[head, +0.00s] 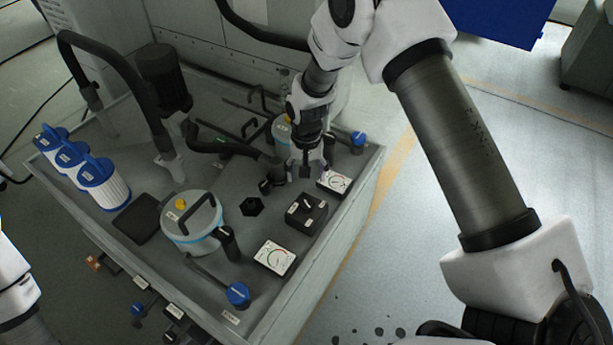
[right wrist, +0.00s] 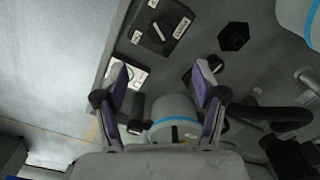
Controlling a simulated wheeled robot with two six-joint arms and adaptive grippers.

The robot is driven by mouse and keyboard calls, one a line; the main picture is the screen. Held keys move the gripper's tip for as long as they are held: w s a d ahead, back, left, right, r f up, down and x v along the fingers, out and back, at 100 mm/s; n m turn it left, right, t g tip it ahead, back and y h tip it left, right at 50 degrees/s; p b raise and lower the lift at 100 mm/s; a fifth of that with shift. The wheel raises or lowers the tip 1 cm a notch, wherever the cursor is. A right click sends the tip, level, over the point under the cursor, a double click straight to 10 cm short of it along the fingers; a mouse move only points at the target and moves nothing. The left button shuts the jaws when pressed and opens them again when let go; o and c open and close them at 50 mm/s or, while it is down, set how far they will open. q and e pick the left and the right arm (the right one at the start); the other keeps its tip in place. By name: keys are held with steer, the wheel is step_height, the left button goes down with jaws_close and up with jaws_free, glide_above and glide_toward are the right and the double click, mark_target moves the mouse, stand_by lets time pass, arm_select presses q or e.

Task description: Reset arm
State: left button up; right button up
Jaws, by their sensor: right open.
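My right gripper (head: 306,168) hangs over the back right part of the grey bench tray, close to a white dial gauge (head: 335,182). In the right wrist view its purple-lined fingers (right wrist: 160,78) are spread with nothing held between them. A white and blue canister (right wrist: 172,118) shows beyond the gap. The dial gauge (right wrist: 137,76) is partly covered by one finger. A black rotary switch box (head: 306,213) lies in front of the gripper and also shows in the right wrist view (right wrist: 160,28). Part of my left arm shows at the left edge; its gripper is out of view.
The tray (head: 352,205) also holds a lidded canister (head: 190,228), a second gauge (head: 275,257), a black hexagonal piece (head: 251,206), a blue-knobbed valve (head: 238,293) and several blue-topped filters (head: 102,186). Black hoses (head: 135,85) arch over it. Open floor lies to the right.

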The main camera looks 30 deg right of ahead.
steer(key=s+f+n, duration=0.1)
steer(key=s+f, duration=0.3)
steer(key=s, duration=0.6)
steer(key=s+a+f+n, duration=0.1)
steer(key=s+f, duration=0.4)
steer(key=s, duration=0.5)
steer(key=s+a+f+n, duration=0.1)
steer(key=s+f+n, duration=0.2)
steer(key=s, duration=0.7)
steer(key=shift+s+f, duration=0.15)
steer(key=shift+f, duration=0.6)
